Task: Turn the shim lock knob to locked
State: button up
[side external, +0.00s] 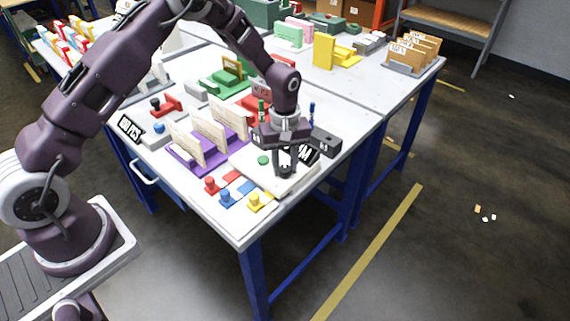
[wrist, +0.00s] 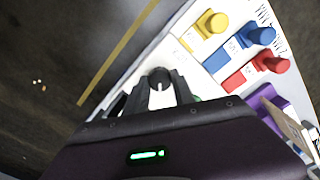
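My gripper (side external: 285,165) points down over the front part of a pale plotter base (side external: 303,184) on the near table. In the wrist view, my two dark fingers (wrist: 162,92) come down on either side of a dark, round knob-like part (wrist: 160,75), with a pale gap between them. I take this part to be the shim lock knob. The fingers are apart, but I cannot tell whether they press on it. Its markings and turn position are hidden or too small to read. A green round knob (side external: 263,160) is left of my fingers in the side view.
Red (side external: 211,186), blue (side external: 227,198) and yellow (side external: 255,202) pegs on small labelled blocks stand near the table's front corner. A purple rack (side external: 190,160) with pale cards is left of the plotter. Open floor lies right.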

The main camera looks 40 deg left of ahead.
grip_shut()
jog(key=m, duration=0.8)
jog(key=shift+m, duration=0.3)
jog(key=m, duration=0.4)
jog(key=shift+m, duration=2.6)
